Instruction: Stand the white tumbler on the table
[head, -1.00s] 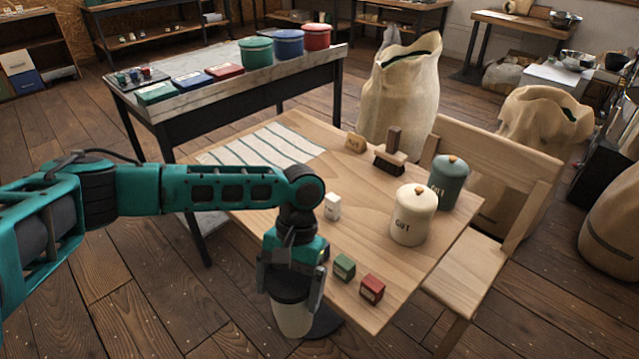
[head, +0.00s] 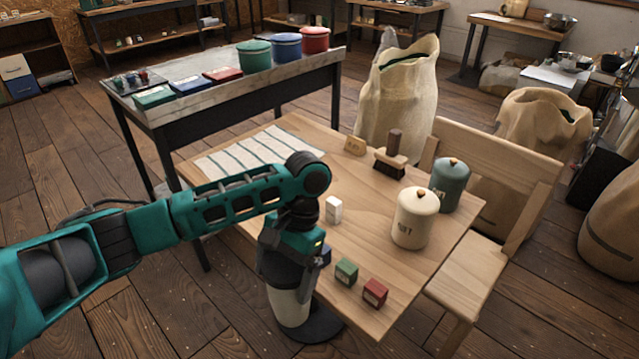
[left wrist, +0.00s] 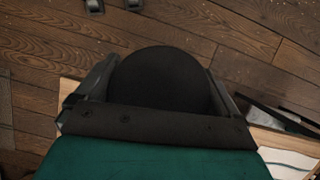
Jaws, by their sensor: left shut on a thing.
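The white tumbler (head: 288,306) has a pale body and a dark top. My left gripper (head: 290,283) is shut on it near the top and holds it roughly upright at the near left edge of the wooden table (head: 372,232). In the left wrist view the tumbler's dark round top (left wrist: 160,82) sits between the two fingers (left wrist: 162,88). The tumbler hides part of the table edge; whether its base is over the tabletop or beyond the edge is hard to tell. My right gripper is not in view.
Green (head: 346,271) and red (head: 375,292) blocks stand right of the gripper, with a blue one partly hidden. A white block (head: 333,209), cream canister (head: 412,218), teal canister (head: 450,184), brush (head: 391,160) and striped cloth (head: 250,155) are also on the table. The table's middle is clear.

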